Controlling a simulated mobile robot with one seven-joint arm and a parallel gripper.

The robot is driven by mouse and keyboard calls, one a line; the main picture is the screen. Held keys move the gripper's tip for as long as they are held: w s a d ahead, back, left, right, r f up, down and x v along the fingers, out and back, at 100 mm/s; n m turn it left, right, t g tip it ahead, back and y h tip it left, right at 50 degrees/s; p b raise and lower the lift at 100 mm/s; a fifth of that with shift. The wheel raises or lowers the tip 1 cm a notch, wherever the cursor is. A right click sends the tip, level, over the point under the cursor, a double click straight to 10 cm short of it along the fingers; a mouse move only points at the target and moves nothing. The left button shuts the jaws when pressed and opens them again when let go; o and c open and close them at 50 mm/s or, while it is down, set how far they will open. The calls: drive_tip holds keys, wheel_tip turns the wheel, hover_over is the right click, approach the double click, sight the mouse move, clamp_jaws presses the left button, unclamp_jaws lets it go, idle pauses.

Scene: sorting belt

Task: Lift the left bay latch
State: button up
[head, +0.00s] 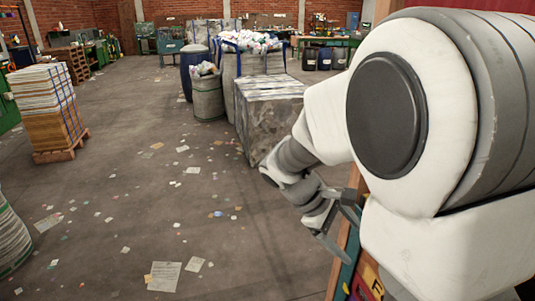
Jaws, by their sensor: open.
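My gripper (352,243) is open and empty at the lower middle right of the head view. Its fingers point down and to the right, towards a wooden-edged frame (339,268) with teal, red and yellow parts. The fingertips overlap this frame in the picture; I cannot tell whether they touch it. I cannot make out the left bay latch. My own arm covers most of the right side and hides much of what is behind it.
A strapped stack (48,108) sits on a pallet at left. Scraps of paper (164,276) litter the open concrete floor.

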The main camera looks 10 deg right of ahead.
drive_tip(key=w+d+f+n+t+h+b, duration=0.3)
drive_tip(key=w+f+n+h+b, duration=0.2)
drive_tip(key=w+f+n+h, duration=0.8)
drive_tip(key=w+d+f+y, duration=0.1)
drive_tip(key=d, duration=0.4)
drive_tip(key=w+d+f+m+y+b, duration=0.1)
drive_tip(key=d, duration=0.5)
drive_tip(key=w+d+f+b, duration=0.1)
drive_tip(key=d, duration=0.5)
drive_tip(key=shift+d+f+m+y, duration=0.1)
drive_tip(key=shift+m+y, duration=0.2)
drive_tip(key=shift+y, duration=0.1)
clamp_jaws()
